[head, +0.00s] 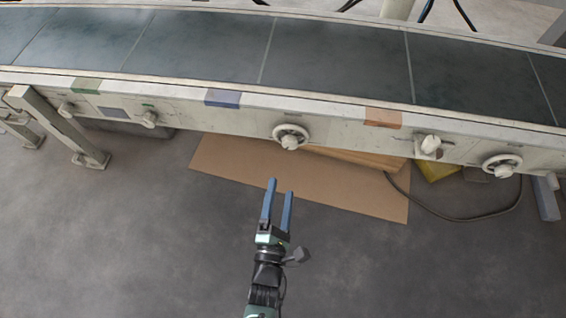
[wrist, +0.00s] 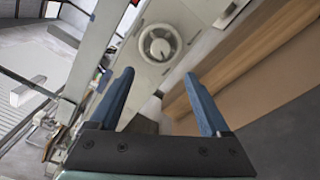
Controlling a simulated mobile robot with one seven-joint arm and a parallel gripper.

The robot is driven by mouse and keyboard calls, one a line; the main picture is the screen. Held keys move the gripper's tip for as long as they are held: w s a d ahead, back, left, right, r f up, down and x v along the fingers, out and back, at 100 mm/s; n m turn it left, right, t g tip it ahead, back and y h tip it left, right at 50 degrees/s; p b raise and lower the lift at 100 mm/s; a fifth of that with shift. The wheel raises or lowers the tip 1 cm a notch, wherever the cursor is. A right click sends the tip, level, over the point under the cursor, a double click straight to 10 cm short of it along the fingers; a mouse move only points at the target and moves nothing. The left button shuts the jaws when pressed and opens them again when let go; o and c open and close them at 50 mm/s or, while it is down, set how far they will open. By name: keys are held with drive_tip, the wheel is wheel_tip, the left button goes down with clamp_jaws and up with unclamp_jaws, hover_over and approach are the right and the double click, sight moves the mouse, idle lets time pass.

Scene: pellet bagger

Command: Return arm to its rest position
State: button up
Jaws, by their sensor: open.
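My gripper (head: 279,207) is in the lower middle of the head view, held out in front of the conveyor's side panel. Its two blue fingers are apart, with nothing between them. In the wrist view the gripper (wrist: 162,100) also shows open and empty. A round handwheel (head: 290,137) on the panel lies beyond the fingertips, apart from them. A handwheel (wrist: 160,45) also shows past the fingers in the wrist view.
The conveyor (head: 200,47) crosses the top of the head view. Its panel carries another handwheel (head: 502,164) and several knobs. A cardboard sheet (head: 240,165) lies on the floor below. A cable (head: 450,216) runs at right. The grey floor (head: 120,240) in front is clear.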

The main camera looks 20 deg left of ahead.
drive_tip(key=shift+s+d, duration=0.1)
drive_tip(key=shift+s, duration=0.2)
idle(0.4)
drive_tip(key=w+d+r+m+t+p, duration=0.1)
drive_tip(key=w+r+m, duration=0.2)
drive_tip(key=w+r, duration=0.55)
drive_tip(key=w+d+r+m+t+p, duration=0.1)
drive_tip(key=w+r+m, duration=0.3)
drive_tip(key=r, duration=0.7)
drive_tip(key=w+d+r+m+t+h+p, duration=0.1)
drive_tip(key=w+d+r+m+t, duration=0.15)
drive_tip(key=r, duration=0.95)
drive_tip(key=w+d+r+m+t+h+p, duration=0.1)
drive_tip(key=w+d+r+m, duration=0.2)
drive_tip(key=r, duration=0.9)
drive_tip(key=s+d+r+m+t+h+p, duration=0.1)
drive_tip(key=s+r+m, duration=0.15)
drive_tip(key=r, duration=0.65)
drive_tip(key=s+d+r+m+t+p, duration=0.15)
drive_tip(key=r+m, duration=0.25)
drive_tip(key=r, duration=0.5)
drive_tip(key=s+d+r+m+t+h+p, duration=0.1)
drive_tip(key=s+d+r+m+t+h, duration=0.15)
drive_tip(key=s+r+m, duration=1)
wheel_tip(320, 180, up, 42)
drive_tip(key=n+p, duration=0.4)
drive_tip(key=p, duration=3.4)
drive_tip(key=shift+s+r, duration=0.15)
drive_tip(key=shift+s, duration=0.1)
